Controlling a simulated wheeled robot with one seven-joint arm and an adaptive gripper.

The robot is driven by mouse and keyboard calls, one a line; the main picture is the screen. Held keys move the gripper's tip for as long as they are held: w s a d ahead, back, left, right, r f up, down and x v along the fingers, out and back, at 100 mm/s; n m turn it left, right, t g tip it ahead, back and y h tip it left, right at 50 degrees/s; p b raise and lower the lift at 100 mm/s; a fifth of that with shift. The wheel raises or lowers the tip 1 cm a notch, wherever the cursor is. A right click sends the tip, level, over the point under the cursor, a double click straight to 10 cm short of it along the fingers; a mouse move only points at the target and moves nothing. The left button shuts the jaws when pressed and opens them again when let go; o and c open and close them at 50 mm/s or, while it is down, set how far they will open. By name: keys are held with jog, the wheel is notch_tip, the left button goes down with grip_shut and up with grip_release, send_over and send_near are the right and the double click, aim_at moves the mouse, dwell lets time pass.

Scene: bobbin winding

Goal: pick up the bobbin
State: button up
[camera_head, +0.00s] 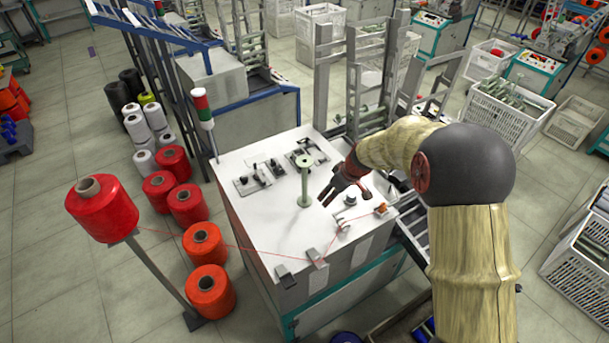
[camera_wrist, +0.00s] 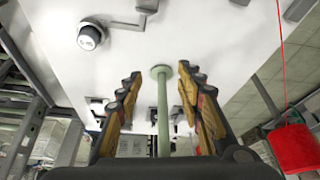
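The bobbin (camera_head: 305,182) is a slim pale green spool with a flange at its top. It stands upright on the white top of the winding machine (camera_head: 265,215). My gripper (camera_head: 326,197) is just to the right of the bobbin in the head view, with its fingers spread and pointing towards it. In the wrist view the bobbin (camera_wrist: 162,112) shows in the middle between the two open fingers. I see no finger touching it. The exact depth between fingers and bobbin is hard to tell.
Small metal fittings (camera_head: 262,175) sit behind the bobbin on the machine top. A red thread runs from a red cone (camera_head: 102,208) on a stand to guides (camera_head: 316,258) at the front edge. A signal post (camera_head: 203,108) rises at the back left corner.

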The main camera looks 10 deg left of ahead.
aim_at(304, 177)
jog(key=w+a+p, duration=0.1)
jog(key=w+a, duration=0.1)
jog(key=a, duration=0.1)
jog(key=w+a+p, duration=0.2)
jog(key=a, duration=0.2)
jog(key=w+a+p, duration=0.2)
jog(key=w+a, duration=0.1)
jog(key=shift+a+f, duration=0.1)
jog(key=shift+a, duration=0.15)
jog(key=shift+f+p, duration=0.35)
jog(key=shift+f, duration=0.2)
jog(key=shift+c, duration=0.5)
jog(key=c, duration=0.7)
grip_shut()
